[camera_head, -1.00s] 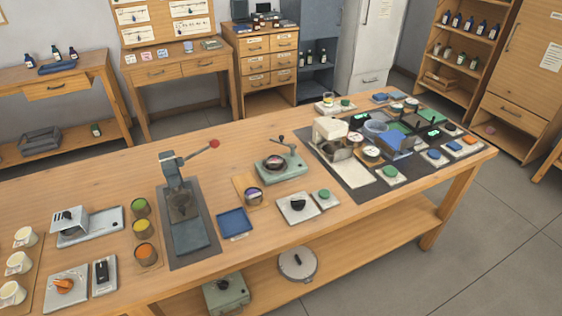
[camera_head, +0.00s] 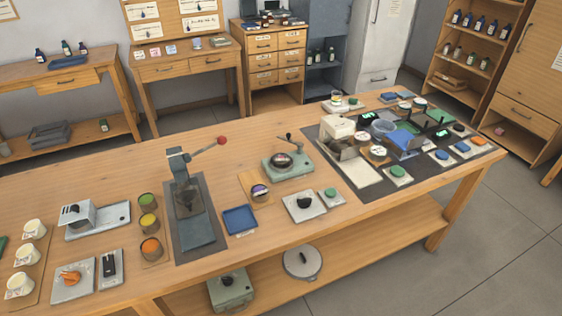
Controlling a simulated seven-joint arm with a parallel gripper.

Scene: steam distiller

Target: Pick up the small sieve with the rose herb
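I cannot make out for sure which thing is the small sieve with the rose herb. A small round container (camera_head: 260,191) with a dark rim and purplish contents sits on a wooden board on the long table (camera_head: 105,193). Three round tins stand in a column at the left of the press: a green one (camera_head: 148,201), a yellow one (camera_head: 148,222) and an orange one (camera_head: 151,247). Their contents are too small to identify. My gripper is not in view.
A dark lever press (camera_head: 196,232) with a red knob stands mid-table. A blue tray (camera_head: 239,219) and a grey-green device (camera_head: 287,164) are near it. White cups (camera_head: 27,254) stand at the left. A crowded dark mat (camera_head: 399,187) covers the right end.

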